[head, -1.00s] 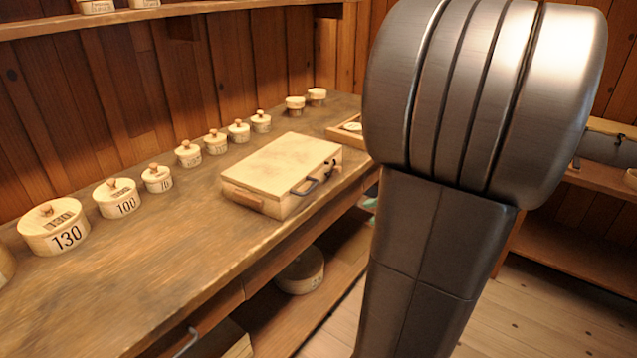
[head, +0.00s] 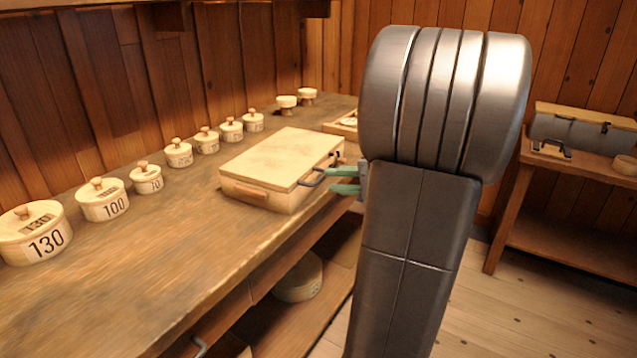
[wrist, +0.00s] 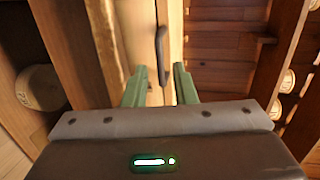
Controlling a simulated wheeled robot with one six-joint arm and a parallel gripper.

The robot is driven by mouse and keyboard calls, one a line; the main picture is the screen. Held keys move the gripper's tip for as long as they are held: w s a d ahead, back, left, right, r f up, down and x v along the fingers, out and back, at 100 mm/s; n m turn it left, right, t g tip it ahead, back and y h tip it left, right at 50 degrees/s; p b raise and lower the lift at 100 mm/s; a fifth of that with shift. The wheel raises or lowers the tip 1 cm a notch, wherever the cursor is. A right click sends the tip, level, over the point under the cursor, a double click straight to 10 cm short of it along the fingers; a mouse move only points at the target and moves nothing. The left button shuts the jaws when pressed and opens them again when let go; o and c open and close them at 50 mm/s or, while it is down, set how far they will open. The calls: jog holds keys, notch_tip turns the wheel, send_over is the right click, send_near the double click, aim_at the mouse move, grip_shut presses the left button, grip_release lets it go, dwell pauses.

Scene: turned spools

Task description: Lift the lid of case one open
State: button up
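A pale wooden case (head: 282,163) sits on the workbench with its lid (head: 285,155) closed. I see no number on it. A dark curved handle (head: 312,179) sticks out from its right side, at the lid's edge; it also shows in the wrist view (wrist: 161,52). My gripper (head: 337,181) has green fingers, spread apart, just right of the handle. In the wrist view my gripper (wrist: 159,80) is open and empty, with the handle beyond and roughly between the fingertips. My arm hides part of the bench behind it.
Lidded round boxes, including ones marked 130 (head: 40,240) and 100 (head: 103,203), line the bench (head: 150,255) left of the case. A tray (head: 340,128) lies behind it. A grey case with a wooden lid (head: 585,115) stands on a right-hand shelf. Bench space before the case is clear.

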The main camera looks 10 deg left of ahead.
aim_at(319, 178)
jog(key=shift+x, duration=2.55)
grip_shut()
